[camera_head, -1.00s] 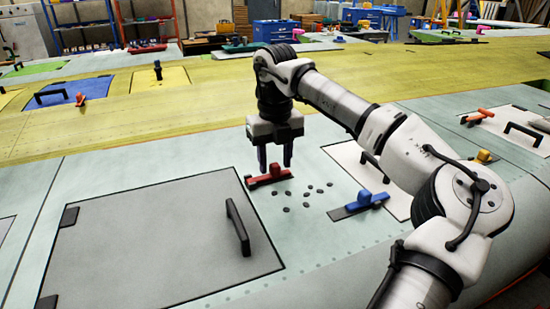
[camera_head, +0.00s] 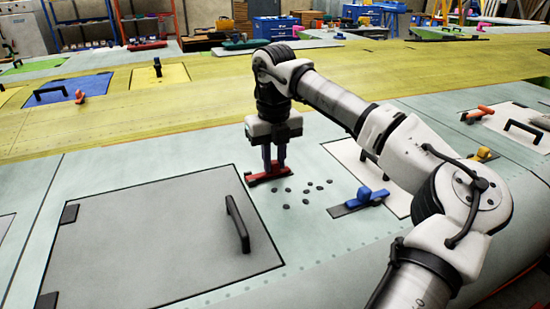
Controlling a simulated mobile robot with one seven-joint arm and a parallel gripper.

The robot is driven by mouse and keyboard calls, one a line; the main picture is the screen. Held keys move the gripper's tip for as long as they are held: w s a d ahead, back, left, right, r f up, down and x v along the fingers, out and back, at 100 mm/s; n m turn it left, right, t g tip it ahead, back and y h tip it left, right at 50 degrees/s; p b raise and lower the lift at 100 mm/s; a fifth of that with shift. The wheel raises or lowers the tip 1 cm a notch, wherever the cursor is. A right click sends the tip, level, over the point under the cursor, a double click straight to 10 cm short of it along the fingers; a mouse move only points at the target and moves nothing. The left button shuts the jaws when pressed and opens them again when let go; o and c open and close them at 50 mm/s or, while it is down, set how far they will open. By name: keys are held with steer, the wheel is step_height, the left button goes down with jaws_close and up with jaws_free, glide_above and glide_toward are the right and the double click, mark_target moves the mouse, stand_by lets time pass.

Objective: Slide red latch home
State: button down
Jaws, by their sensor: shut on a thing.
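The red latch (camera_head: 256,180) lies on the pale green wing skin, just off the upper right corner of a grey hatch panel (camera_head: 150,245). My gripper (camera_head: 274,170) points down over the latch, with its two fingers close together. The fingers are shut on the latch's raised red part, which they mostly hide. The left end of the latch reaches close to the panel's edge; I cannot tell whether it overlaps it.
A blue latch (camera_head: 362,198) sits further right beside a white panel (camera_head: 372,172). A black handle (camera_head: 238,224) stands up from the grey panel. My arm spans the right side.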

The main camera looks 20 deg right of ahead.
mark_target(258, 175)
steer(key=a+b, duration=0.1)
steer(key=a, duration=0.2)
steer(key=shift+a, duration=0.4)
steer(key=c, duration=1.3)
jaws_free()
steer(key=shift+a, duration=0.1)
steer(key=shift+r, duration=0.15)
steer(key=shift+r, duration=0.35)
step_height(258, 175, up, 13)
steer(key=shift+f+b, duration=0.1)
steer(key=shift+b, duration=0.5)
